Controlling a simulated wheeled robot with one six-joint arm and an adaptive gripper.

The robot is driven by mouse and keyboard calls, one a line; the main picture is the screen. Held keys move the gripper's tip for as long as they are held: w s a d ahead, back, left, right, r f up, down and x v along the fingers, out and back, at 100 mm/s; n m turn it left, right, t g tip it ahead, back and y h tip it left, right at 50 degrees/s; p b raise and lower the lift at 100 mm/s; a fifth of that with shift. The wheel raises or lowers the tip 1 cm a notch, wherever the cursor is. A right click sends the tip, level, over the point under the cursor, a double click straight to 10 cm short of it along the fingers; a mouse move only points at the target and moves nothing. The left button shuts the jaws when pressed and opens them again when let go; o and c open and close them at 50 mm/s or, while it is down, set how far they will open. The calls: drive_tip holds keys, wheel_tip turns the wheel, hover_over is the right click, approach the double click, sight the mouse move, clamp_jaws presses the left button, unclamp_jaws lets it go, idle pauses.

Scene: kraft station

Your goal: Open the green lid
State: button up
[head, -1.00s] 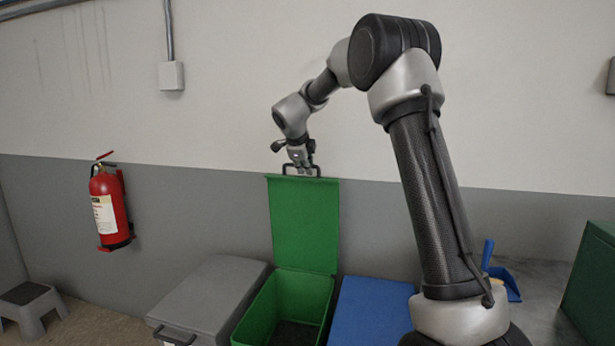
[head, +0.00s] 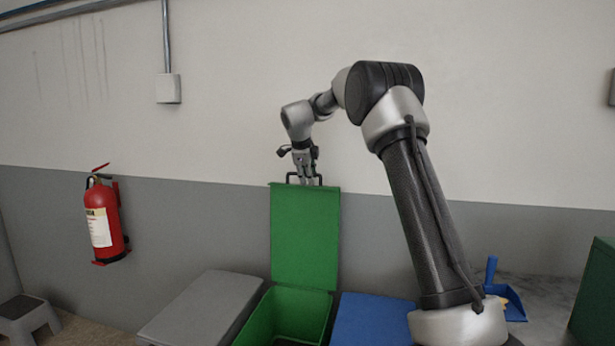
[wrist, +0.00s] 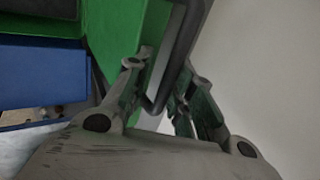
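The green lid (head: 305,235) stands upright, swung up at the back of the green bin (head: 290,312), whose top is open. The lid's dark handle (head: 289,178) is on its upper edge. My gripper (head: 309,183) points down at that handle. In the wrist view the handle (wrist: 182,45) runs between the two fingers of my gripper (wrist: 167,88). The fingers look parted, with a gap around the bar. Part of the green lid (wrist: 115,35) shows at the upper left there. Whether a finger touches the handle is hard to tell.
A grey-lidded bin (head: 200,308) stands left of the green one and a blue lid (head: 372,320) right of it. A red fire extinguisher (head: 105,222) hangs on the wall. A blue dustpan (head: 510,300) and a green box (head: 597,295) are at the right.

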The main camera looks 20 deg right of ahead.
drive_tip(key=shift+r, duration=0.1)
drive_tip(key=v, duration=1.2)
